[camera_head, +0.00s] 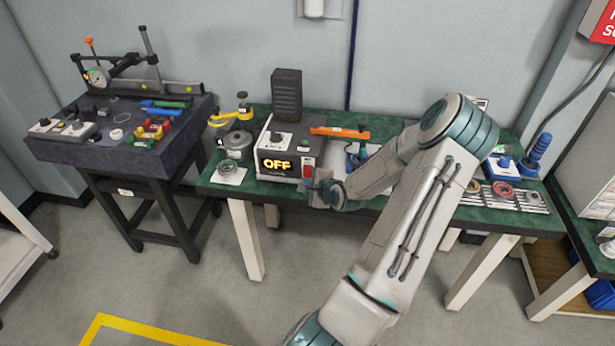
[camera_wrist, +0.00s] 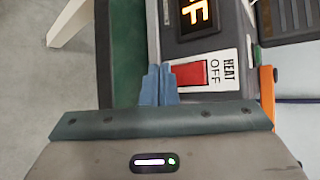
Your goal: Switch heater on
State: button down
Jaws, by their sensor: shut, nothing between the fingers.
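The heater unit (camera_head: 289,138) is a grey and white box on the green table, with an orange display (camera_head: 277,165) that reads OFF. A red rocker switch (camera_head: 307,168) sits at the right of its front face. In the wrist view the red switch (camera_wrist: 188,74) lies beside a label reading HEAT and OFF. My gripper (camera_head: 312,184) is at the front of the unit, close to the switch. Its blue fingertips (camera_wrist: 158,75) are shut and empty, just beside the switch; I cannot tell whether they touch it.
A black granite table (camera_head: 185,125) with gauges is further left. Open floor lies in front.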

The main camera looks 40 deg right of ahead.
dwell(0.4)
jog(key=shift+w+d, duration=0.25)
jog(key=shift+d, duration=0.05)
jog(key=shift+w+d+f, duration=0.1)
jog(key=shift+w+d, duration=0.1)
jog(key=shift+d, duration=0.05)
dwell(0.6)
jog(key=shift+a+p, duration=0.1)
jog(key=shift+p, duration=0.2)
jog(key=shift+s+a, duration=0.5)
jog(key=shift+s+a+r+p, duration=0.2)
jog(key=shift+s+a+p, duration=0.1)
jog(key=shift+s+a, duration=0.6)
jog(key=shift+s+a+r+p, duration=0.25)
jog(key=shift+s+a, duration=0.45)
jog(key=shift+a, duration=0.3)
